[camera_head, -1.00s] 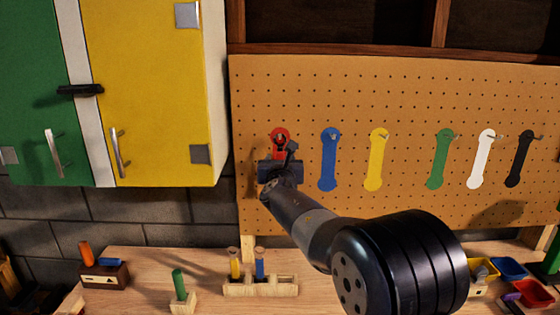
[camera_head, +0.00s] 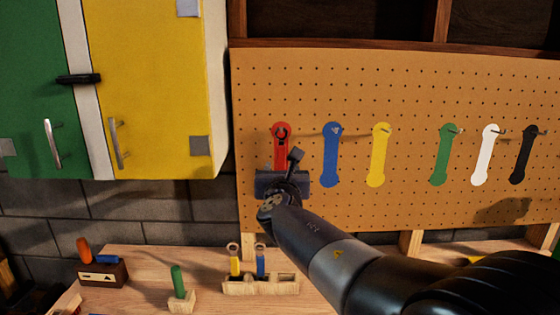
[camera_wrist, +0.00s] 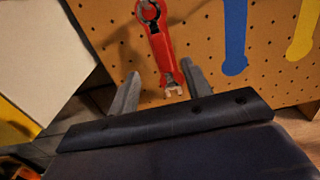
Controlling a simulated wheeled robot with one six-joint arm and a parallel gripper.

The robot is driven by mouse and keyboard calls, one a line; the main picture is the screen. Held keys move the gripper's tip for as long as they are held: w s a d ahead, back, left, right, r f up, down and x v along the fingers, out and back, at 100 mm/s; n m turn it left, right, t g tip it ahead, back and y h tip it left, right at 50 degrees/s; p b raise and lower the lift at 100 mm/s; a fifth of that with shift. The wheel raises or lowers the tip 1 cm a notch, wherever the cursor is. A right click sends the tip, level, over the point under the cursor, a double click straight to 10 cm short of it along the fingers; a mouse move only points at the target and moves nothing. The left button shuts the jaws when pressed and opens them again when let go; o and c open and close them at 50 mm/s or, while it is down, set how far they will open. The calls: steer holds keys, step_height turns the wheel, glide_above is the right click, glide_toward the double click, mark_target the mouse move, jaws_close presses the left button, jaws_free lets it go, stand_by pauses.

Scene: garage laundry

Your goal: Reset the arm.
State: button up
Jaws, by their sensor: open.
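A red wrench (camera_head: 281,146) hangs on the pegboard (camera_head: 400,85), at the left end of a row of coloured tool shapes. In the wrist view the red wrench (camera_wrist: 165,50) hangs with its silver lower end between the directions of my two fingers. My gripper (camera_head: 283,180) is just below the wrench in the head view, its fingers mostly hidden behind its own body. In the wrist view my gripper (camera_wrist: 160,70) has its fingers spread wide, with nothing clamped between them.
Blue (camera_head: 331,155), yellow, green, white and black shapes line the board to the right. A yellow cabinet (camera_head: 155,80) juts out at the left. The workbench (camera_head: 215,262) below bears a wooden rack (camera_head: 262,285) and a green-handled tool (camera_head: 178,283).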

mark_target(281, 155)
steer(key=w+p, duration=0.3)
steer(key=w, duration=0.7)
steer(key=shift+w+r+p, duration=0.1)
steer(key=shift+w+p, duration=0.25)
steer(key=shift+w, duration=0.05)
steer(key=shift+s+f+b, duration=0.15)
steer(key=shift+f+b, duration=0.05)
steer(key=shift+b, duration=0.15)
steer(key=shift+s+r, duration=0.1)
steer(key=shift+s, duration=0.8)
